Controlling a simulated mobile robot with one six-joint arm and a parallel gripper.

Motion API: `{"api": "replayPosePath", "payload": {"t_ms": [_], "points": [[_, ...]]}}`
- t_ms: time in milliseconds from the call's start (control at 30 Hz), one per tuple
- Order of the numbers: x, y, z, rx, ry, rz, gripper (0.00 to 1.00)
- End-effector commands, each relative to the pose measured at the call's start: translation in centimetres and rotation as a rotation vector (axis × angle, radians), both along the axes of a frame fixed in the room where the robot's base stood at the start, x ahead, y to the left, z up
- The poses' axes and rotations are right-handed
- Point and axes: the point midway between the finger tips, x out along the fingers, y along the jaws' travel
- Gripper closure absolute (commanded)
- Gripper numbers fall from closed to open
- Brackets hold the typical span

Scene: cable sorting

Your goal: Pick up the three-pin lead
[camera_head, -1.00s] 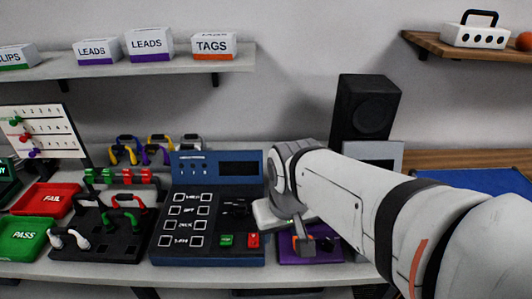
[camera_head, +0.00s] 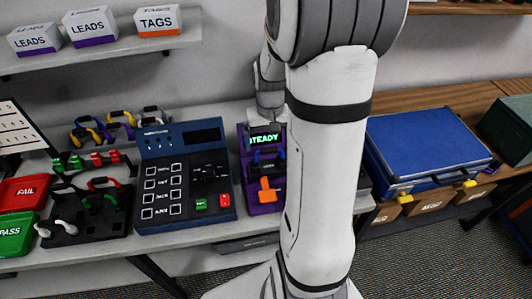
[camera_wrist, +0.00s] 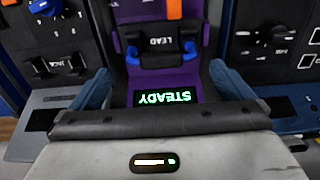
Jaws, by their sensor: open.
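A purple tester (camera_head: 247,163) stands right of the blue panel, with a lit screen reading STEADY (camera_head: 264,139). A dark lead with blue ends (camera_head: 268,158) sits across its face. In the wrist view the tester (camera_wrist: 128,52) is upside down, and the lead (camera_wrist: 165,57) lies just past my fingers, its two blue ends showing. I cannot tell its pin count. My gripper (camera_wrist: 162,72) is open, with one blue finger on each side of the tester's screen end. It is empty. In the head view my arm covers part of the tester's right side.
The blue panel (camera_head: 186,136) stands left of the tester. A black holder (camera_head: 75,235) with several leads, a red FAIL tray (camera_head: 24,192) and a green PASS tray (camera_head: 16,235) are farther left. A blue case (camera_head: 425,140) lies on the wooden bench at right.

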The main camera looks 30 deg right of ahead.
Motion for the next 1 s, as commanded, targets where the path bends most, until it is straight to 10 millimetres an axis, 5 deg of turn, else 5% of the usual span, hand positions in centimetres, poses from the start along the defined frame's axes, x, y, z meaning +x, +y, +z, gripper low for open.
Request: {"api": "replayPosePath", "payload": {"t_ms": [333,667,1000], "points": [[-0.7,0.4,-4.6,0.001,0.004,0.001,0.00],[-0.6,0.4,-5.5,0.000,0.000,0.002,0.00],[-0.6,0.5,-5.4,0.000,0.000,0.003,0.26]]}}
